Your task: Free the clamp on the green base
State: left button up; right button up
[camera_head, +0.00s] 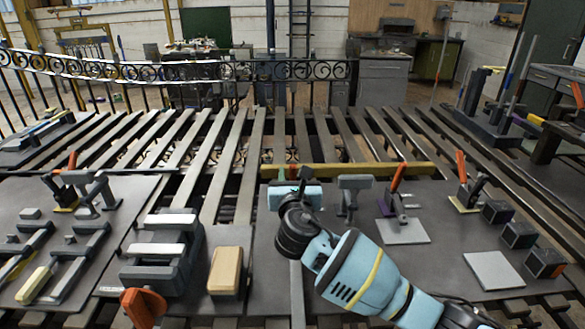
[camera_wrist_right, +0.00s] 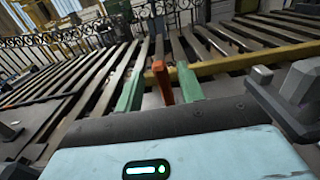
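My right gripper (camera_head: 293,174) reaches in from the lower right to the yellow bar at the back of the middle plate. In the right wrist view, its two green fingers (camera_wrist_right: 159,80) stand apart on either side of an upright orange clamp handle (camera_wrist_right: 163,84). A gap shows at the left finger; the handle is closer to the right finger, and contact is unclear. The handle's tip also shows in the head view (camera_head: 292,172). My gripper and wrist hide that clamp's body and base, so its base colour cannot be seen. My left gripper is not in view.
Right of my gripper are a grey post clamp (camera_head: 354,190), an orange-handled clamp on a purple base (camera_head: 392,200) and another on a yellow base (camera_head: 469,190). A yellow bar (camera_head: 420,168) runs behind. Blocks (camera_head: 225,270) stand left. An iron scroll gate (camera_head: 170,70) lies beyond the slats.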

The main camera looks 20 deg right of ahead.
aim_at(293, 170)
jog(key=shift+x, duration=1.95)
grip_shut()
